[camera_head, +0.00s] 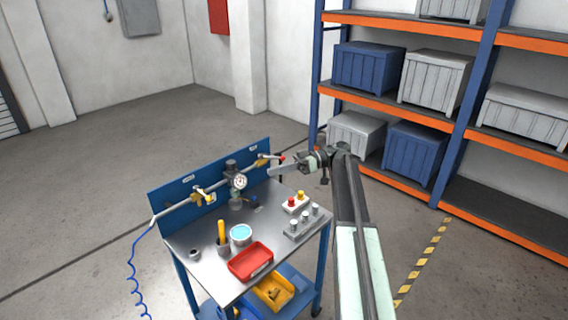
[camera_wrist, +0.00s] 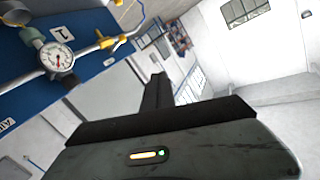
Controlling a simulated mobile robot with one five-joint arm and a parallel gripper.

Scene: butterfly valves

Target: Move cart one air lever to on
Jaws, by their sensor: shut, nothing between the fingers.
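The cart (camera_head: 212,262) has a metal top and a blue back panel (camera_head: 165,198) carrying a pipe. A valve with a yellow lever (camera_head: 204,195) is on the left of the pipe, and a second yellow valve (camera_head: 263,161) is on the right. A round gauge (camera_head: 238,181) sits between them and shows in the wrist view (camera_wrist: 58,57). I cannot tell from the small labels which lever is for air. My gripper (camera_head: 278,172) is shut and empty, beside the right end of the panel, close to the right valve. Its dark finger (camera_wrist: 158,90) shows in the wrist view, apart from the pipe.
A shelf rack (camera_head: 450,130) with crates stands at right. The floor at left is open.

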